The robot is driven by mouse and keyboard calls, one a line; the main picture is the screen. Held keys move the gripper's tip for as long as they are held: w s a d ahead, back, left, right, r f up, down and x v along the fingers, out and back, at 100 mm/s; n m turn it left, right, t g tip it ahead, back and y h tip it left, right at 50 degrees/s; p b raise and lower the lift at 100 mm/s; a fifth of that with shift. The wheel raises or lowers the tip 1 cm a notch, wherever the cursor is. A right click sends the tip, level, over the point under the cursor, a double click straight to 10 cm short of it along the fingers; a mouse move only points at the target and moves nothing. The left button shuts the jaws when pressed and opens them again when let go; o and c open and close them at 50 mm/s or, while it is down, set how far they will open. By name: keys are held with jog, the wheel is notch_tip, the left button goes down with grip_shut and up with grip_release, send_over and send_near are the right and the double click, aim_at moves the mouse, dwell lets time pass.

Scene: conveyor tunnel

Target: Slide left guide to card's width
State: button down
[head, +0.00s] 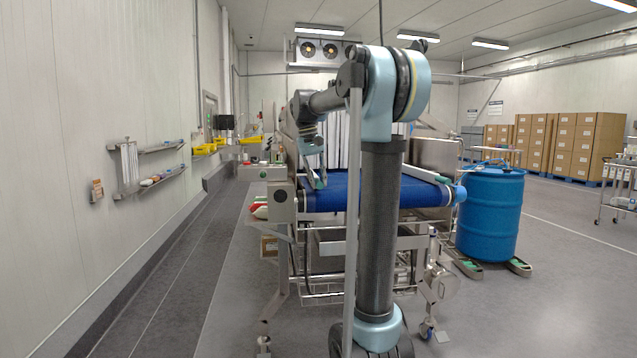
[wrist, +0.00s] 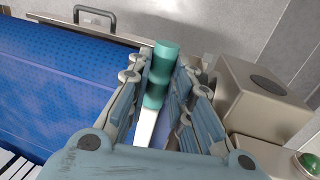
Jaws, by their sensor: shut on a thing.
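The blue conveyor belt (head: 340,190) runs beside my arm. At its left side, my gripper (head: 318,178) reaches down to the belt's edge. In the wrist view, my gripper (wrist: 160,88) is shut on a green round handle (wrist: 163,62), with its fingers on either side. A pale bar (wrist: 146,125), seemingly part of the left guide, runs from the handle back under the palm. The blue belt (wrist: 60,85) lies to the left of the handle. A guide with a green and white bar (head: 427,175) shows at the belt's right side. I cannot make out the card for certain.
A grey box (wrist: 265,105) stands close right of my fingers, with a green button (wrist: 309,163) near it. A blue drum (head: 490,215) stands right of the conveyor. A small card-like item (head: 97,190) hangs on the left wall. The floor left of the conveyor is clear.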

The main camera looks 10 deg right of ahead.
jog(key=c, duration=1.4)
grip_release()
jog(key=shift+c, duration=0.2)
notch_tip(320, 180, up, 12)
jog(key=a, duration=0.2)
jog(key=shift+a+f, duration=0.15)
jog(key=shift+w, duration=0.1)
